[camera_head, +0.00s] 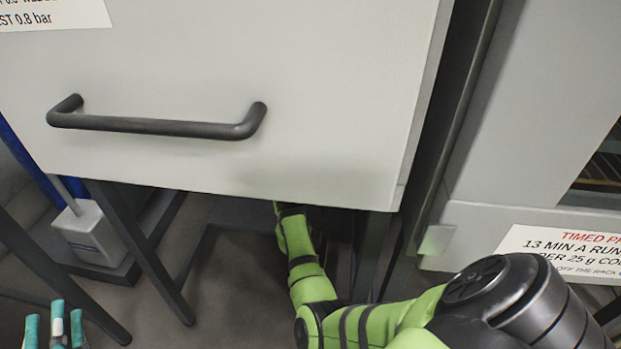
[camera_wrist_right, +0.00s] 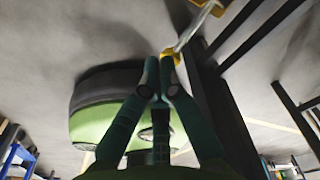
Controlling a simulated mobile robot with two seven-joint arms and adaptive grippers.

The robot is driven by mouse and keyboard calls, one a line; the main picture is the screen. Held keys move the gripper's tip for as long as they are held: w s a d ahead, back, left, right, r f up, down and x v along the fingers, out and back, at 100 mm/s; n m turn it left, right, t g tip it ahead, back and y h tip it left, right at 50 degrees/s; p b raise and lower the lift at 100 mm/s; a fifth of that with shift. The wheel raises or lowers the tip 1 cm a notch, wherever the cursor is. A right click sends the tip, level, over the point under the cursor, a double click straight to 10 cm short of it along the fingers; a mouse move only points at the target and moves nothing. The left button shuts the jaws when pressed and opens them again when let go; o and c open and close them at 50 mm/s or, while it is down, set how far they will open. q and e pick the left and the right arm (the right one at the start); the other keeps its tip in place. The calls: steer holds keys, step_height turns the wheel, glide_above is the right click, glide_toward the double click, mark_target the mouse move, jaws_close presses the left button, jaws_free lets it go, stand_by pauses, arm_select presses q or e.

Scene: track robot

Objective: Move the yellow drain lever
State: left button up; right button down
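My right gripper (camera_wrist_right: 159,62) shows in the right wrist view with its dark teal fingers drawn close together at the tips. A small yellow piece (camera_wrist_right: 171,56) shows at the right fingertip, seemingly touching it; I cannot tell that it is gripped. A thin pale metal rod (camera_wrist_right: 187,34) runs from it to the upper right, where another yellow part (camera_wrist_right: 204,4) is cut off by the edge. These look like the drain lever. In the head view the lever and right gripper are hidden under the cabinet. My left gripper (camera_head: 55,325) is empty at the lower left, fingertips apart.
A grey cabinet front (camera_head: 300,110) with a dark bar handle (camera_head: 155,126) overhangs the right forearm. Dark frame legs (camera_head: 140,250) and a pale grey block (camera_head: 92,235) stand below left. Dark beams (camera_wrist_right: 225,105) run close to the right gripper's right side.

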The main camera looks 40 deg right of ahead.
step_height(320, 180, up, 11)
steer(key=w, duration=0.1)
steer(key=shift+a, duration=0.15)
stand_by(0.6)
